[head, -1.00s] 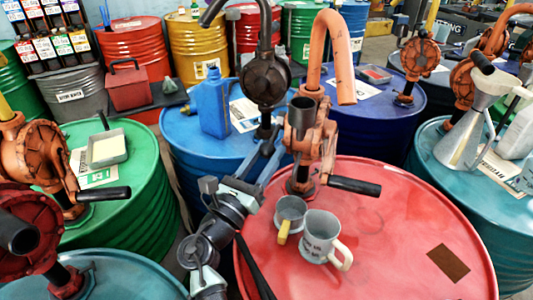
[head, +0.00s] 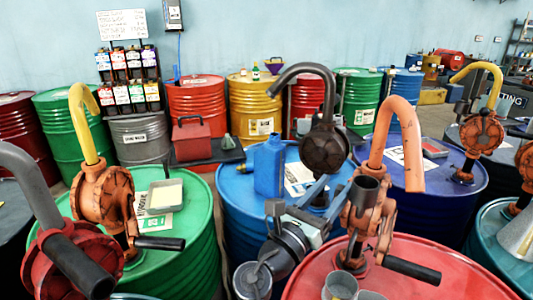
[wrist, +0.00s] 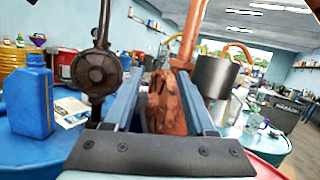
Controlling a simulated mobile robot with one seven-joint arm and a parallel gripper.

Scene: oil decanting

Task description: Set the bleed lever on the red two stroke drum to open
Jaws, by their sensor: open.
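The red drum (head: 410,262) fills the lower right of the head view. An orange hand pump (head: 360,215) with a hooked spout stands on it. A dark-gripped handle (head: 412,270) points right from the pump's lower part. I cannot tell which part is the bleed lever or how it is set. My gripper (head: 325,190) is open behind and left of the pump. In the wrist view, its two blue-grey fingers (wrist: 160,78) have the orange pump body (wrist: 167,105) showing between them. I cannot tell whether they touch it.
A blue drum (head: 232,190) with a blue jug (head: 269,165) and a black pump (head: 324,150) stands behind. A green drum (head: 195,222) with an orange pump is left. A mug (head: 340,286) sits at the red drum's near edge.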

